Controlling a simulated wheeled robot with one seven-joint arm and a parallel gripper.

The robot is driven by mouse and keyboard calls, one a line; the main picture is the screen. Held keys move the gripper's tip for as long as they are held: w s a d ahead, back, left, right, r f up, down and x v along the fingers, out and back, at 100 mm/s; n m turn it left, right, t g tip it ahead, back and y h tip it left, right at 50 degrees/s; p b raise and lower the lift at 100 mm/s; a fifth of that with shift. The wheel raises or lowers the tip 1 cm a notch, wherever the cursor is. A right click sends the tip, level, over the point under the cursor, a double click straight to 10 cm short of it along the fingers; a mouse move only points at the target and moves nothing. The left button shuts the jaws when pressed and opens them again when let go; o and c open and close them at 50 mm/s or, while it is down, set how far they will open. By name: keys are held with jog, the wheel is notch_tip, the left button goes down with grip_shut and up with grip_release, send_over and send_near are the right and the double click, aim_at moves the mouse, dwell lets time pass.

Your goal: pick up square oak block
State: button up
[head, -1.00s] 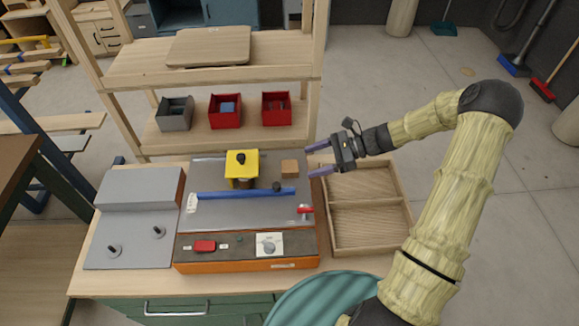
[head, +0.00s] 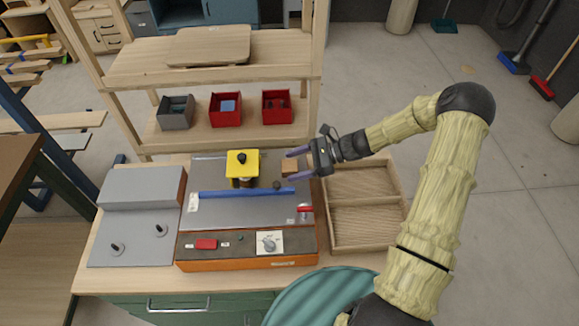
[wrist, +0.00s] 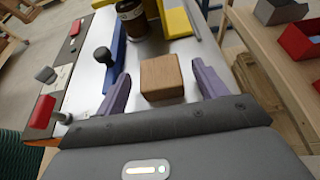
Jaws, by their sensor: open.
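The square oak block (wrist: 161,77) sits on the grey metal top of the machine (head: 230,209). In the wrist view it stands between the two purple fingers of my gripper (wrist: 160,88), with a gap visible on each side. In the head view the block (head: 288,166) is partly hidden by my gripper (head: 294,164), whose fingers reach in from the right around it. My gripper is open and holds nothing.
A blue bar (head: 240,193) with a dark knob and a yellow fixture (head: 242,163) stand left of the block. A wooden two-compartment tray (head: 329,226) lies to the right. Shelves with small red bins (head: 225,119) rise behind.

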aim_at(296, 164)
jog(key=shift+c, duration=0.2)
jog(key=c, duration=1)
jog(key=shift+c, duration=0.2)
notch_tip(296, 164, up, 10)
jog(key=b, duration=0.1)
dwell(0.3)
